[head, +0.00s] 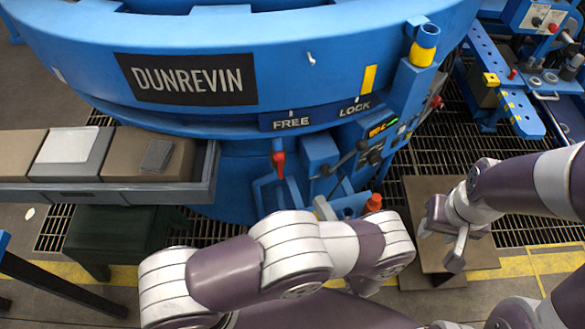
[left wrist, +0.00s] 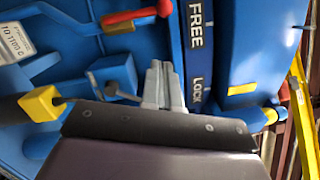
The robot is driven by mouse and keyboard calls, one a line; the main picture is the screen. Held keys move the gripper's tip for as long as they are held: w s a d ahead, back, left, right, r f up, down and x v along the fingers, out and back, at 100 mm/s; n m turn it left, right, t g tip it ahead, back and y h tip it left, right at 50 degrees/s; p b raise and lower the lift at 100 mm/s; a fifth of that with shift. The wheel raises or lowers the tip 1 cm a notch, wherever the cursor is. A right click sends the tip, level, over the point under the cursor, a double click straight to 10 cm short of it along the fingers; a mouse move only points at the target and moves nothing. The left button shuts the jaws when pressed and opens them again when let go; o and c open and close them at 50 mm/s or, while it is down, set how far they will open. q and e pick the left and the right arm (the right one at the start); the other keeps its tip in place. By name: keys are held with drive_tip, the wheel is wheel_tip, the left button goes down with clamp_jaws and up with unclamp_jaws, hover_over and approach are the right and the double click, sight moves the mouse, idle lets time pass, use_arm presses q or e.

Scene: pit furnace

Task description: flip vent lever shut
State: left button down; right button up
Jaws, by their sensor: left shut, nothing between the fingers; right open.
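A lever with a red grip (head: 278,158) hangs under the FREE label on the blue furnace; its red grip also shows in the left wrist view (left wrist: 136,18). A grey rod lever with a dark knob (head: 340,164) sits to its right, below LOCK. No lever is labelled as the vent, so I cannot tell which it is. My left gripper (left wrist: 163,82) is shut and empty, its tips close to the FREE/LOCK strip in the picture, touching nothing visible. In the head view my left arm mostly hides it. My right gripper (head: 444,246) is open and empty at the right.
The FREE/LOCK strip (head: 318,115) runs along the furnace rim. A drawer tray (head: 205,178) with blocks sticks out at the left. A brown plate (head: 420,190) lies under my right gripper. Dark floor grating surrounds the furnace.

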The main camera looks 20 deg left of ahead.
use_arm(q)
drive_tip(key=s+a+p+x, duration=0.1)
drive_tip(key=x, duration=0.5)
drive_tip(key=a+p+x, duration=0.1)
drive_tip(key=p+x, duration=0.1)
drive_tip(key=x, duration=0.4)
drive_tip(key=shift+s+r, duration=0.25)
drive_tip(key=shift+r, duration=0.15)
